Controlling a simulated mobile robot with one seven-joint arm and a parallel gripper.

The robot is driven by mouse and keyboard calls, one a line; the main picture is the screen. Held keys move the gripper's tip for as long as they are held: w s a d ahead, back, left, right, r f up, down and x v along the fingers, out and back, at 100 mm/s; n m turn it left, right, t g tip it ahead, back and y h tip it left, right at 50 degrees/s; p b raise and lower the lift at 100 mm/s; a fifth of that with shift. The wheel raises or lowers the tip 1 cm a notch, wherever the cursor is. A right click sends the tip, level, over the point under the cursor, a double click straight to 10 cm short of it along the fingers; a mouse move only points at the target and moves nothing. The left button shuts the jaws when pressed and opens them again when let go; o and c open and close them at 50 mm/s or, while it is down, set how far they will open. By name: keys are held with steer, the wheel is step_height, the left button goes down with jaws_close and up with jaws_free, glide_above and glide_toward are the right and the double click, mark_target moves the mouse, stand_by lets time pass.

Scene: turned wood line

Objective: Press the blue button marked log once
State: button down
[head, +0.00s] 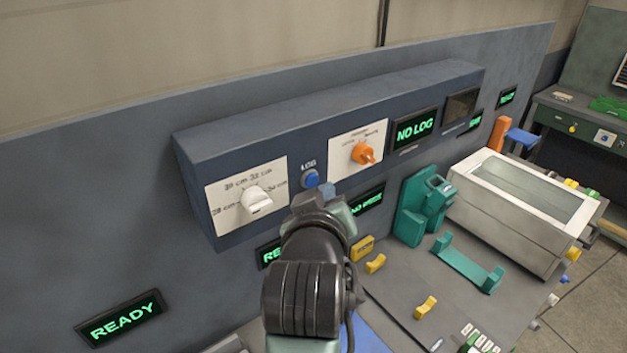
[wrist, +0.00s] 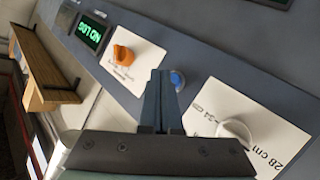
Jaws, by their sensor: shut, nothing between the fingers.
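The blue button (head: 310,179) sits on the front of the grey wall box, under the word LOG. It also shows in the wrist view (wrist: 178,80), just right of my fingertips. My gripper (head: 326,190) is shut and empty, in front of the box and slightly below and right of the button in the head view. In the wrist view the shut fingers (wrist: 160,84) point towards the panel. Whether they touch it cannot be told; the button's face is in plain sight. A green display (head: 415,128) reads NO LOG.
A white knob (head: 257,200) is left of the button and an orange knob (head: 363,154) right of it, each on a white plate. Below are a bench with yellow and teal holders (head: 468,262) and a white box (head: 520,210) at right.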

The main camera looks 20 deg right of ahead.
steer(key=shift+w, duration=0.1)
stand_by(0.6)
steer(key=shift+w+a, duration=0.15)
steer(key=shift+w, duration=0.2)
steer(key=shift+w+a, duration=0.1)
steer(key=shift+w, duration=0.2)
stand_by(0.6)
steer(key=shift+s+p, duration=0.15)
steer(key=shift+p, duration=0.15)
steer(key=shift+s+d, duration=0.25)
steer(key=shift+s, duration=0.35)
steer(key=s, duration=0.1)
steer(key=s+d, duration=0.1)
steer(key=s, duration=0.1)
steer(key=s+p, duration=0.1)
steer(key=shift+s+d, duration=0.35)
stand_by(0.6)
